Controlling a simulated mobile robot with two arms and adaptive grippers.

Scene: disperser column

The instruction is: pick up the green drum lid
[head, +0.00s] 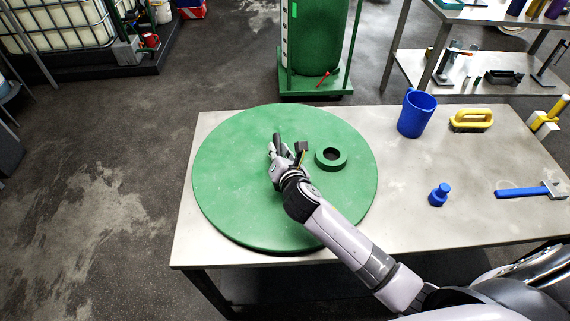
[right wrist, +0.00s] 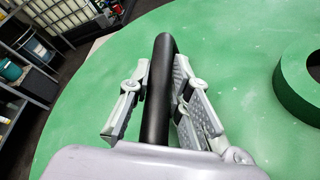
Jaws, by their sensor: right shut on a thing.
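The green drum lid (head: 230,190) is a large flat disc over the left part of the metal table. It carries a raised green ring (head: 331,168) with a dark opening, right of my right gripper (head: 282,151). In the right wrist view the lid's green surface (right wrist: 235,60) fills most of the background. The right gripper's fingers (right wrist: 157,100) are shut on a black bar-like handle (right wrist: 157,85), one finger on each side. The lid looks flat; I cannot tell whether it touches the table. My left gripper is not in view.
On the table's (head: 405,215) right half stand a blue mug (head: 417,113), a yellow-handled brush (head: 471,120), a small blue bottle-like item (head: 438,195) and a blue-handled hammer (head: 525,191). A green column machine (head: 316,45) stands behind the table. The floor at left is open.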

